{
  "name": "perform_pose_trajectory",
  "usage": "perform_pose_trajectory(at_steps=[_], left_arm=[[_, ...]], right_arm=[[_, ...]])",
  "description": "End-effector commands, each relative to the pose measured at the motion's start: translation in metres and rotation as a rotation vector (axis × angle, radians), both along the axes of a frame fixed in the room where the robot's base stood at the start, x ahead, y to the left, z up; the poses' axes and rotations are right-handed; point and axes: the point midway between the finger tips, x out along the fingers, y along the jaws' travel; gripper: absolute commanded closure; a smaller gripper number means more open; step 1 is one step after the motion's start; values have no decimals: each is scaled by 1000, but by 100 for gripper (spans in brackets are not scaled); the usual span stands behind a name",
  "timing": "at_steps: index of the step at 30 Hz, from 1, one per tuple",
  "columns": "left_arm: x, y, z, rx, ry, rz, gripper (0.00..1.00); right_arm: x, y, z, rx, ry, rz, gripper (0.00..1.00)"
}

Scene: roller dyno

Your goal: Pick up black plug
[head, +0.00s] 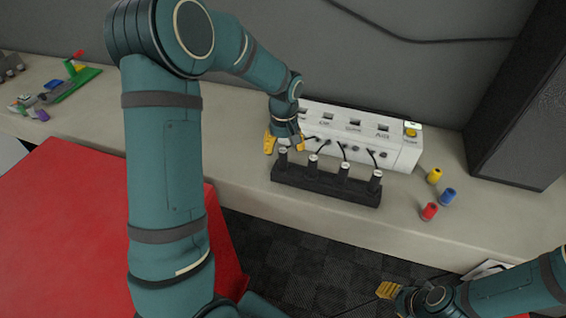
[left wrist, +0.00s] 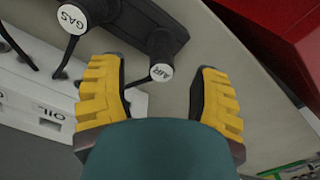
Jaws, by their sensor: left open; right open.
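Several black plugs with white labelled tops stand upright in a black rack (head: 325,188) on the bench. The leftmost plug (head: 283,158) is below my left gripper (head: 284,143), which is open and points down at it. In the left wrist view, a plug labelled AIR (left wrist: 161,73) shows between the tips of the yellow fingers, with no visible grip on it. A plug labelled GAS (left wrist: 72,19) stands beside it with a black cable. My right gripper (head: 388,291) is low at the right, in front of the bench, away from the plugs.
A white box (head: 400,156) with labelled sockets stands behind the rack, with black cables between. Yellow (head: 434,176), blue (head: 448,196) and red (head: 429,211) cylinders stand at the right. A dark speaker-like cabinet (head: 510,105) is beyond. A green tray (head: 75,85) lies far left.

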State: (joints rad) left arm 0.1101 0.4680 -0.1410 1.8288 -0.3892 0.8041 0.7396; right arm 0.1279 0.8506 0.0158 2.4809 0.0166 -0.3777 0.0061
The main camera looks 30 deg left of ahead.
Motion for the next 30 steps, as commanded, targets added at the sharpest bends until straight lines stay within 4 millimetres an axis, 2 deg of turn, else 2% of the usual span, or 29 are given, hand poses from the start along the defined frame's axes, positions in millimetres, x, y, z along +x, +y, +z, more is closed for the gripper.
perform_pose_trajectory(at_steps=[12, 21, 23, 24, 27, 30], left_arm=[[1, 4, -49, -1, 2, 0, 37], [1, 4, -52, 0, 0, 0, 35], [1, 4, -52, 0, 0, 0, 56], [1, 4, -52, 0, 0, -1, 70], [1, 4, -52, 0, 0, -1, 100], [1, 4, -52, 0, 0, -1, 100]], right_arm=[[-1, 0, -4, 0, 2, 2, 53], [-1, 0, -4, 0, 2, 2, 53], [-1, 0, -4, 0, 2, 2, 53], [-1, 0, -4, 0, 2, 2, 53], [-1, 0, -4, 0, 2, 2, 53], [-1, 0, -4, 0, 2, 2, 53]])
